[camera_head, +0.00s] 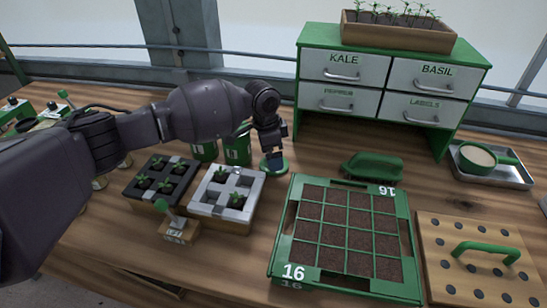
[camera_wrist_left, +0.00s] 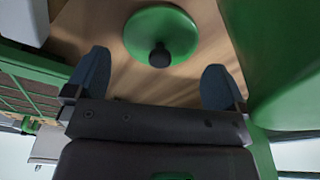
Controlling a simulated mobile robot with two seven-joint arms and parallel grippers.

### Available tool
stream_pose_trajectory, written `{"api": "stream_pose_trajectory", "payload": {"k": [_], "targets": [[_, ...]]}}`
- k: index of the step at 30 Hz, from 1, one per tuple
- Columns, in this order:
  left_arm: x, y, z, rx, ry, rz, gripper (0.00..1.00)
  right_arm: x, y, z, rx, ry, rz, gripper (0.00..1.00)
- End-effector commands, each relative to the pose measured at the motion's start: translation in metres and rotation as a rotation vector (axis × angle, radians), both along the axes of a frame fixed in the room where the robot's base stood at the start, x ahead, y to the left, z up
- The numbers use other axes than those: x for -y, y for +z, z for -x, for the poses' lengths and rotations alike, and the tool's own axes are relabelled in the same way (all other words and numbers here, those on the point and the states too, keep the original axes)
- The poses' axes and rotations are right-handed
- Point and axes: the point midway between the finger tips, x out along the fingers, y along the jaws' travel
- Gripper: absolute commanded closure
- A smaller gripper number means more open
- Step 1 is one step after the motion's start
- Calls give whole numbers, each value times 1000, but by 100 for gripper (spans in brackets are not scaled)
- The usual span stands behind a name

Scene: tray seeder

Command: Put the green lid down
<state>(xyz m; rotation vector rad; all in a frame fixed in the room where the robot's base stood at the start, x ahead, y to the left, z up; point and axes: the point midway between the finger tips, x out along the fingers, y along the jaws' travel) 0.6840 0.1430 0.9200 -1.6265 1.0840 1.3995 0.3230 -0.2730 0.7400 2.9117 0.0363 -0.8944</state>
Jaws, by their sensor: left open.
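The green lid (camera_head: 283,168) lies on the wooden table, behind the upper left corner of the seed tray. In the left wrist view the lid (camera_wrist_left: 182,32) is a flat round disc with a black knob (camera_wrist_left: 160,56), resting on the wood. My left gripper (camera_head: 272,156) is just over the lid in the head view and hides part of it. In the left wrist view its blue fingers (camera_wrist_left: 156,62) are spread apart with nothing held, and the knob stands free between and beyond them. My right gripper is not in view.
Green canisters (camera_head: 237,150) stand left of the lid. A grey seedling block (camera_head: 205,209) and the green tray marked 16 (camera_head: 281,250) are in front. A green scoop-like object (camera_head: 372,166) and a drawer cabinet (camera_head: 345,100) are right. A perforated board (camera_head: 440,235) lies far right.

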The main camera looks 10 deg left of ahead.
Motion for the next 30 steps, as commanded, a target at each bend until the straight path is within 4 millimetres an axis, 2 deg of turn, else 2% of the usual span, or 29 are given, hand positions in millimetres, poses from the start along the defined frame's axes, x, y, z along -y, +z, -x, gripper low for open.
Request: {"api": "stream_pose_trajectory", "payload": {"k": [1,6,13,19,30], "targets": [[-2,15,0,6,1,1,0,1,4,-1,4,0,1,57],[-7,48,2,5,1,1,0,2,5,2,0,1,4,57],[-11,79,4,3,1,0,0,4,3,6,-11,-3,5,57],[-13,89,5,1,1,0,0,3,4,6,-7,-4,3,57],[-13,89,5,1,1,0,0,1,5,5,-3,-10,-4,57]]}}
